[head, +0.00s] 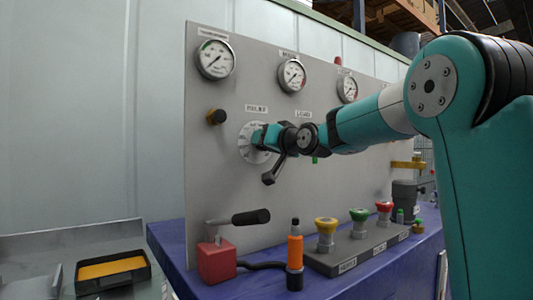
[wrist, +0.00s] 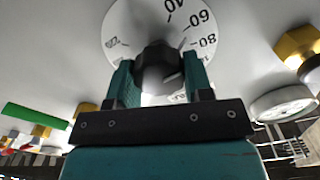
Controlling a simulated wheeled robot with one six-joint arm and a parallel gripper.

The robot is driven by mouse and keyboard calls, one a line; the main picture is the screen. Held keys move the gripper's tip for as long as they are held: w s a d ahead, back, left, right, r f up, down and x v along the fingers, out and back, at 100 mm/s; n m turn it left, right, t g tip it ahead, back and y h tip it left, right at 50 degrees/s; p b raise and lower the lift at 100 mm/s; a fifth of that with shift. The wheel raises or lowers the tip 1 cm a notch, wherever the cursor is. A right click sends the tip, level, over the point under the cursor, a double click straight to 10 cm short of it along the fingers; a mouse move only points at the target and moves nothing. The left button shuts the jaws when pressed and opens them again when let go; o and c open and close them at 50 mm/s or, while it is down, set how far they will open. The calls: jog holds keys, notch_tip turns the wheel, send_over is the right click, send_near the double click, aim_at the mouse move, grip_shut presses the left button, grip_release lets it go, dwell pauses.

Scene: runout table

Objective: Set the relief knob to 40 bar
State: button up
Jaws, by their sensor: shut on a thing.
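The relief dial is a white round plate (head: 244,148) under the RELIEF label (head: 256,108) on the grey panel. It also shows in the wrist view (wrist: 125,30), with 40, 60 and 80 readable on its right side. The dark relief knob (wrist: 156,62) sits at the dial's centre. My gripper (wrist: 158,72) is shut on the knob, one teal finger on each side; in the head view my gripper (head: 258,138) covers the knob. A thin pale mark by the knob lies near 60 and 80; I cannot tell its exact reading.
Round gauges (head: 215,59) line the panel's top. A black lever (head: 274,170) hangs just below my gripper. A red hand pump (head: 217,260) and a button box (head: 355,250) stand on the blue bench.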

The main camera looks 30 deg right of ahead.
jog(key=n+b, duration=0.2)
jog(key=n, duration=0.1)
jog(key=n+b, duration=0.1)
jog(key=shift+f+n, duration=0.25)
jog(key=shift+n, duration=0.05)
jog(key=shift+r+n+b, duration=0.1)
jog(key=shift+n+b, duration=1)
jog(key=shift+n, duration=0.4)
jog(key=o, duration=0.9)
jog(key=shift+r, duration=0.1)
jog(key=s, duration=1.7)
jog(key=shift+s+d+b, duration=0.2)
jog(key=shift+d+b, duration=0.05)
jog(key=shift+b, duration=0.15)
